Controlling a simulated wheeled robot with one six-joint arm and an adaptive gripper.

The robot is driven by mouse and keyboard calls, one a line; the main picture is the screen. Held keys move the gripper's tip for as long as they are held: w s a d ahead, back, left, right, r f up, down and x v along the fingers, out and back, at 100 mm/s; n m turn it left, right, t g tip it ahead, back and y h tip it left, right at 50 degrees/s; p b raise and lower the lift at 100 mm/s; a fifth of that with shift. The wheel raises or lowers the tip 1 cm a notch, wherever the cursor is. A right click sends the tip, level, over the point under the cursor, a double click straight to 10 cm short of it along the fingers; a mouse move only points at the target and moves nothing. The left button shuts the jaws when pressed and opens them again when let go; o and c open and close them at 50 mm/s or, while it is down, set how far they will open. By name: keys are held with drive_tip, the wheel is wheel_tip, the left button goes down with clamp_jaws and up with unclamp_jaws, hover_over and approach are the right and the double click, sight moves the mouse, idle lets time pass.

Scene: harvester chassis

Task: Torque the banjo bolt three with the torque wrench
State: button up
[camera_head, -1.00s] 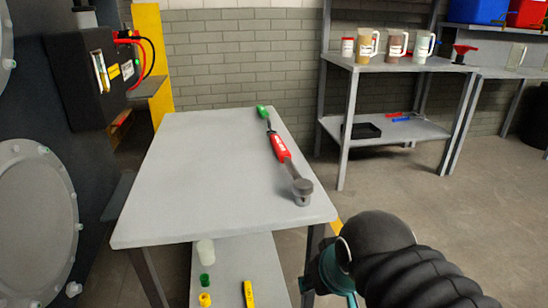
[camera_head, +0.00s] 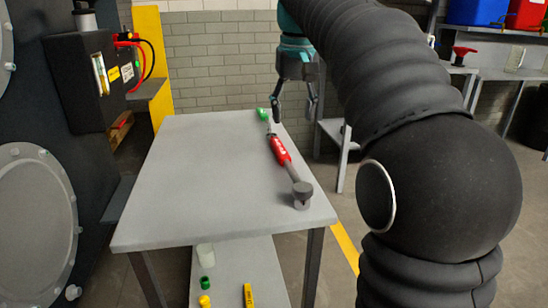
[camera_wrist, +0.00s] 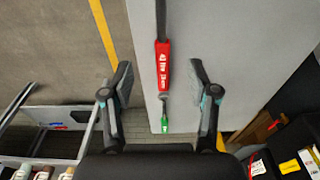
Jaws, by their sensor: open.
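The torque wrench (camera_head: 280,150) lies on the grey table (camera_head: 190,185). Its red grip is in the middle, its dark head is at the near right corner and its green end is at the far edge. My gripper (camera_head: 294,112) is open and empty, pointing down above the far right part of the table, near the green end. In the wrist view the red part of the wrench (camera_wrist: 163,70) and the green end lie below and between the open fingers (camera_wrist: 162,85), apart from them. I cannot single out banjo bolt three in these frames.
A dark housing (camera_head: 85,80) with red and black cables and a round bolted cover (camera_head: 35,215) stand at the left. A lower shelf (camera_head: 225,270) holds yellow, green and white small items. A workbench stands at the back right, partly behind my arm.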

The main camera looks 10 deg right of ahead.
drive_tip(key=g, duration=0.1)
hover_over(284, 154)
drive_tip(key=f, duration=0.5)
drive_tip(key=f+b, duration=0.1)
drive_tip(key=f, duration=0.1)
drive_tip(key=shift+s+d+f, duration=0.2)
drive_tip(key=shift+s+f, duration=0.05)
drive_tip(key=shift+f, duration=0.05)
drive_tip(key=shift+w+a+f+b, duration=0.1)
drive_tip(key=shift+f+b, duration=0.2)
drive_tip(key=shift+f, duration=1.05)
drive_tip(key=shift+w+a+f+b, duration=0.1)
drive_tip(key=shift+f+b, duration=0.15)
drive_tip(key=shift+f, duration=1.05)
drive_tip(key=shift+r, duration=0.1)
clamp_jaws()
